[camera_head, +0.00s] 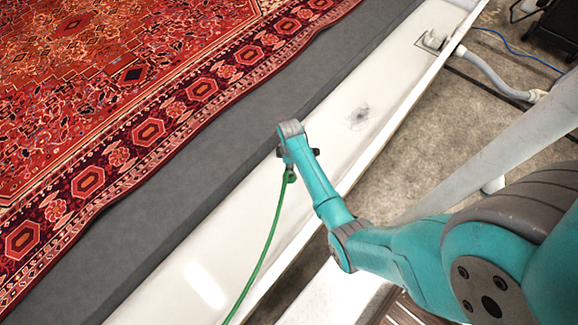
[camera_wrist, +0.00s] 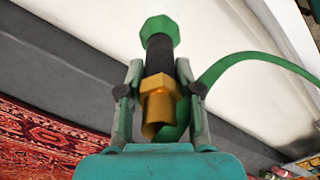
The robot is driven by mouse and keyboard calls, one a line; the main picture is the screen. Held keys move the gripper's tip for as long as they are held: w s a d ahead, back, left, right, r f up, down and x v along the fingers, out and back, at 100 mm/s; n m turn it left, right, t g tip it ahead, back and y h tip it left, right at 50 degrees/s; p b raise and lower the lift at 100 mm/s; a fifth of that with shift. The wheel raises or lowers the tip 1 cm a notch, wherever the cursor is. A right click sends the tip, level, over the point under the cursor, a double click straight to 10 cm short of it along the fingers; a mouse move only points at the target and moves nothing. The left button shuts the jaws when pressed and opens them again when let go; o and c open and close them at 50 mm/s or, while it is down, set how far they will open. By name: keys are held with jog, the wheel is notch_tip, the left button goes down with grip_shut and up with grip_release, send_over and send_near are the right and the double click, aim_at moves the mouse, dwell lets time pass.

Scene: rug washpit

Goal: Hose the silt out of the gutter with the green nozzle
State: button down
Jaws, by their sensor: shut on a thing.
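My gripper (camera_wrist: 160,95) is shut on the green nozzle (camera_wrist: 160,31), which has a green head, a black middle and a brass fitting (camera_wrist: 157,106). A green hose (camera_wrist: 262,56) runs from it, and the hose also shows in the head view (camera_head: 266,245). In the head view, my gripper (camera_head: 291,168) is over the white gutter (camera_head: 225,225). A faint grey smudge of silt (camera_head: 358,117) lies in the gutter, up and to the right of my gripper. The nozzle is mostly hidden by my arm in the head view. No water shows.
A red patterned rug (camera_head: 110,120) lies on the dark grey surface (camera_head: 190,185) left of the gutter. A drain fitting (camera_head: 434,40) sits at the gutter's far end. A grey pipe (camera_head: 492,75) and a blue cable (camera_head: 510,46) lie on the concrete floor beyond the gutter's right edge.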

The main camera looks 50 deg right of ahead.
jog(key=shift+r, duration=1.55)
